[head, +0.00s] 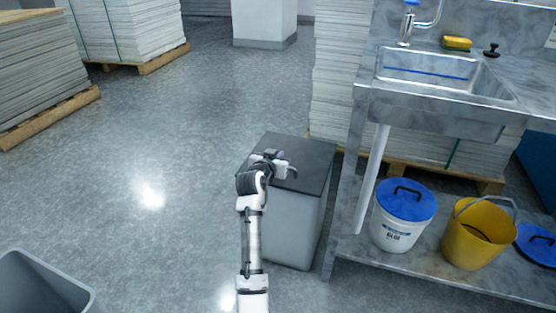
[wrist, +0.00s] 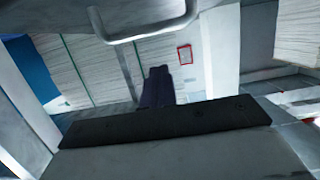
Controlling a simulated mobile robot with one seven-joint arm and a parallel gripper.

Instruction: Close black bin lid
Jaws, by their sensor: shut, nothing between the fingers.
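The bin (head: 293,230) is a tall grey box standing on the floor left of the sink bench. Its black lid (head: 312,152) covers the top and looks flat; I cannot tell whether a small gap remains under its edge. My gripper (head: 287,171) is shut and empty, over the near left part of the lid. I cannot tell whether it touches the lid. The arm hides part of the bin's left side. In the wrist view a dark band lies above a grey surface; I cannot tell for certain what part it is.
The sink bench (head: 345,215) stands close on the bin's right. A blue-lidded white bucket (head: 400,230) and a yellow bucket (head: 473,245) are on its lower shelf. Stacked boards (head: 340,75) stand behind the bin. An open grey container (head: 40,285) is at lower left. The floor left of the bin is clear.

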